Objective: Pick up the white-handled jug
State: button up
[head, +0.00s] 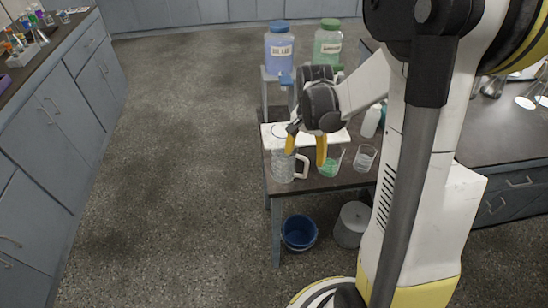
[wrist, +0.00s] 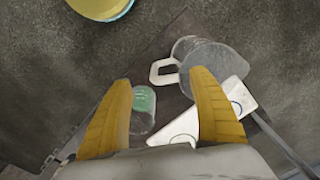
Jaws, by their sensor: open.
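The white-handled jug (head: 283,167) is clear and stands upright at the table's near left corner, its white handle (head: 303,166) facing right. In the wrist view the jug (wrist: 210,57) lies beyond the fingertips, with its handle (wrist: 160,72) pointing left, into the gap between them. My gripper (head: 306,150) is open and empty, pointing down above the handle side of the jug. In the wrist view my gripper (wrist: 164,80) shows two yellow fingers spread apart. I cannot tell its exact height above the handle.
A beaker with green liquid (head: 330,165) stands right of the jug, a clear beaker (head: 364,158) further right. A white tray (head: 275,137) lies behind the jug. Blue (head: 278,48) and green (head: 328,45) jars stand further back. A blue bucket (head: 299,233) sits on the floor.

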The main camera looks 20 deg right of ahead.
notch_tip(320, 180, down, 5)
jog(key=shift+w+b, duration=0.1)
jog(key=shift+b, duration=0.75)
jog(key=f+b, duration=0.2)
jog(key=f, duration=0.1)
jog(key=f+b, duration=0.1)
jog(key=f, duration=0.1)
jog(key=shift+w+a+f, duration=0.15)
jog(key=shift+w+a, duration=0.1)
jog(key=shift+c, duration=0.3)
grip_shut()
